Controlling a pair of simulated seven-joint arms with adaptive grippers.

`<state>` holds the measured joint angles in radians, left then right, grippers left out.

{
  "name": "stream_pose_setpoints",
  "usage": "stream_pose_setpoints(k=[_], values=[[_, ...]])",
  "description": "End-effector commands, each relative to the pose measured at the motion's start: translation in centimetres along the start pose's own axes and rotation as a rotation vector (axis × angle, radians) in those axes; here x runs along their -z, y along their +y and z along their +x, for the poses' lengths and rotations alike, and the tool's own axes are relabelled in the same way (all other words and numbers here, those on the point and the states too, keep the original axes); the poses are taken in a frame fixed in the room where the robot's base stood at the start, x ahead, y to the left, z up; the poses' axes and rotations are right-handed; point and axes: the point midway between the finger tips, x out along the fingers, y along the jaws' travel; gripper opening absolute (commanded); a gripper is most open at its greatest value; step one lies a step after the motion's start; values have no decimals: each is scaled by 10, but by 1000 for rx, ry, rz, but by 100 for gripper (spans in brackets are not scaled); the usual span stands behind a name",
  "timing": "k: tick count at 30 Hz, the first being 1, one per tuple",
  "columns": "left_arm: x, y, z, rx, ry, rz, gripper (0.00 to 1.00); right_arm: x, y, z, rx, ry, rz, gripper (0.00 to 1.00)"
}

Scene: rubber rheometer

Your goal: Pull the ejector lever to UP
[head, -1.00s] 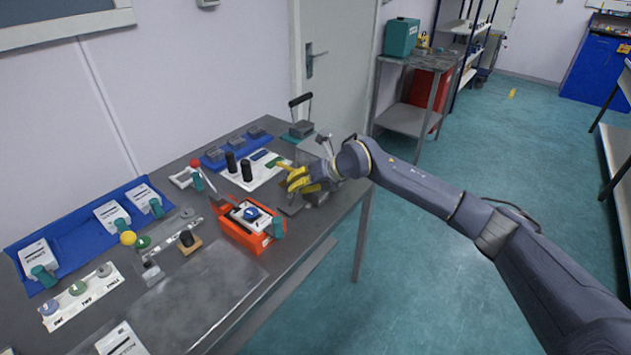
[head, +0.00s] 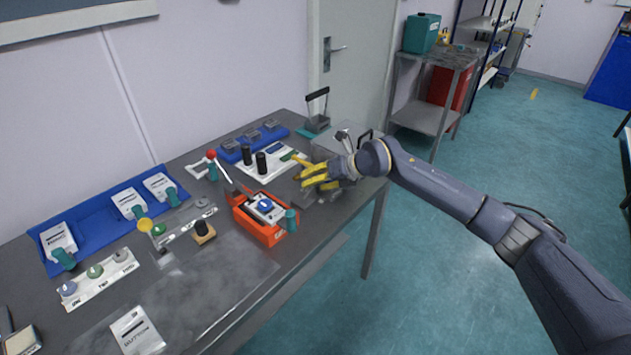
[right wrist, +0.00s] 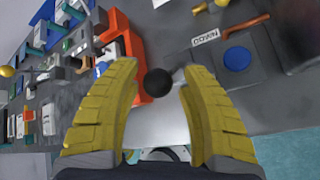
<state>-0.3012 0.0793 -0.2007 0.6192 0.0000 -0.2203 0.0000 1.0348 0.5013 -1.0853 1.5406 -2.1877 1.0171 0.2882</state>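My right gripper (head: 303,172) has yellow fingers and hangs over the right end of the bench, behind and right of the orange box. In the right wrist view my right gripper (right wrist: 158,85) is open, with a black ball knob (right wrist: 158,82) between its fingers. Small gaps seem to show on both sides of the knob. The knob may belong to the ejector lever, but its shaft is mostly hidden and no UP mark can be read. A grey metal device (head: 318,194) lies under the gripper, partly hidden by it. My left gripper is out of view.
The orange box (head: 258,226) stands close by, with a red-ball lever (head: 211,153) beside it. A white mat (head: 262,170) holds two black cylinders. A black-handled item (head: 317,108) stands at the back. Blue trays and small parts fill the left. Bare bench (head: 210,280) lies in front.

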Motion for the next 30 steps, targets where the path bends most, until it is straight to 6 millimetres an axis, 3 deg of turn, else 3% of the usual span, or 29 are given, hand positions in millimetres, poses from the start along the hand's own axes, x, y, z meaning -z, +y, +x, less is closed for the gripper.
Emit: stream_pose_setpoints(k=[9, 14, 30], values=[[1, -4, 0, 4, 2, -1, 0, 1, 0, 0, -1, 1, 0, 52], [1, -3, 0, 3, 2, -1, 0, 0, 1, -10, -1, 0, -2, 52], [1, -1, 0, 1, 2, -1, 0, 1, 0, -96, 0, 0, 0, 52]])
